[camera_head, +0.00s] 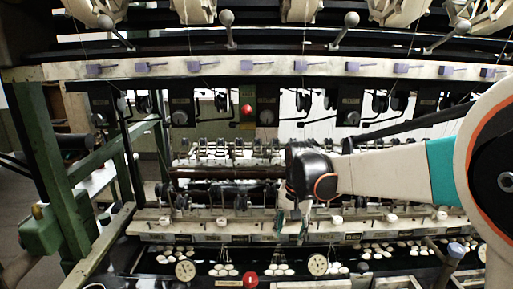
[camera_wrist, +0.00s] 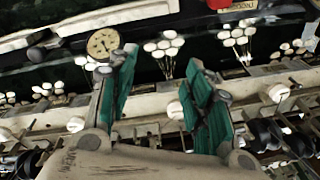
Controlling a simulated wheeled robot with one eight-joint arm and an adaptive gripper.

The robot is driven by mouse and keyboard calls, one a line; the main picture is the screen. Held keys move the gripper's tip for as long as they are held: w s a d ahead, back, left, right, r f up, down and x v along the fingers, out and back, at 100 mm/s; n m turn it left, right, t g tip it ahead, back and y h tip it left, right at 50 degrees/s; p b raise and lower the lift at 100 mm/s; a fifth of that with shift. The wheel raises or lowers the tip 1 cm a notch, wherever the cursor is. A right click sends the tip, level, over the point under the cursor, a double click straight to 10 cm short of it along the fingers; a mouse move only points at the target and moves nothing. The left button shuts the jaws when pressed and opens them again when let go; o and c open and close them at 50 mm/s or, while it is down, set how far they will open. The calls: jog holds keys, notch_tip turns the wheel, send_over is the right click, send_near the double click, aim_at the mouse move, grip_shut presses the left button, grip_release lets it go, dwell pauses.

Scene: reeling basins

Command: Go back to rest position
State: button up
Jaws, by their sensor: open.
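My gripper (camera_wrist: 158,95) is open and empty in the wrist view, with its two green-padded fingers spread apart. Between and beyond the fingers lie the pale ledge and the dark basin with white cocoons. In the head view, my arm reaches in from the right, and its dark wrist joint is in front of the reeling machine. The gripper (camera_head: 302,222) hangs below that joint, small and partly lost against the machine's ledge (camera_head: 170,224). I cannot tell its exact distance from the ledge.
Clusters of white cocoons (camera_head: 279,270) lie in the dark basin along the front. Round dials (camera_head: 317,264) and a red knob (camera_head: 250,280) are there too. A green frame post (camera_head: 45,150) stands at left. Levers (camera_head: 228,28) and a pale rail (camera_head: 215,68) cross above.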

jog(key=s+d+r+n+t, duration=0.1)
jog(key=s+d+r, duration=0.2)
jog(key=s, duration=0.4)
jog(key=s+d+r+n+t, duration=0.1)
jog(key=s+d+r+t, duration=0.2)
jog(key=s, duration=0.4)
jog(key=s+d+f+n+t, duration=0.1)
jog(key=s+d, duration=0.3)
jog(key=s, duration=0.8)
jog(key=shift+f+n+t+h, duration=0.3)
jog(key=shift+f+n, duration=0.3)
jog(key=shift+n, duration=0.2)
